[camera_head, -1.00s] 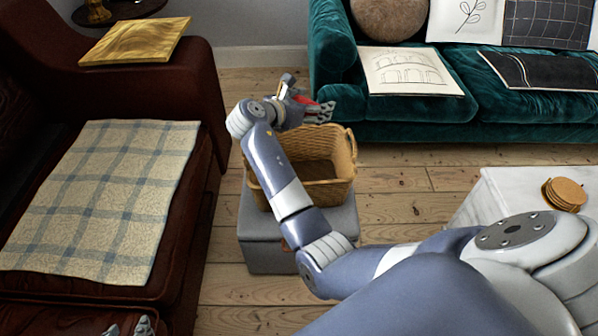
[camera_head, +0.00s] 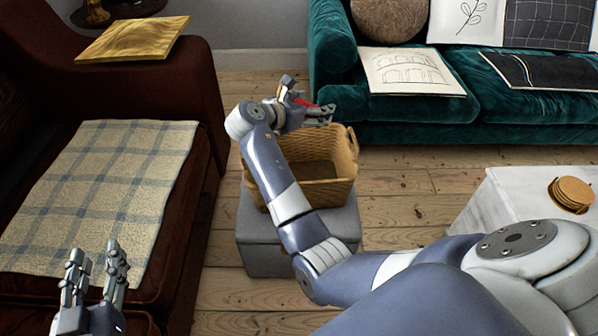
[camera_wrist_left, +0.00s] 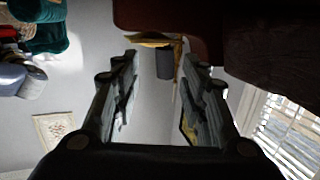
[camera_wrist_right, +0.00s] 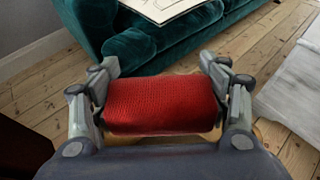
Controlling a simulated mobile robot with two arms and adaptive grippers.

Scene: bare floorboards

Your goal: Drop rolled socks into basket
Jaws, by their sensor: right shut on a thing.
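A red rolled sock (camera_wrist_right: 160,104) sits between the fingers of my right gripper (camera_wrist_right: 160,100), which is shut on it. In the head view only a little red shows at my right gripper (camera_head: 318,108), above the far part of the wicker basket (camera_head: 345,188). The basket stands on a grey ottoman (camera_head: 265,243); the inside that shows looks empty, and my right arm hides part of it. My left gripper (camera_head: 95,262) is open and empty over the brown leather sofa, near the blanket's front edge. Its spread fingers show in the left wrist view (camera_wrist_left: 160,90).
A plaid blanket (camera_head: 110,190) lies on the brown sofa (camera_head: 205,120) at left. A teal sofa (camera_head: 480,110) with cushions stands at the back. A white table (camera_head: 490,205) with coasters (camera_head: 570,194) is at right. Bare floorboards lie between.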

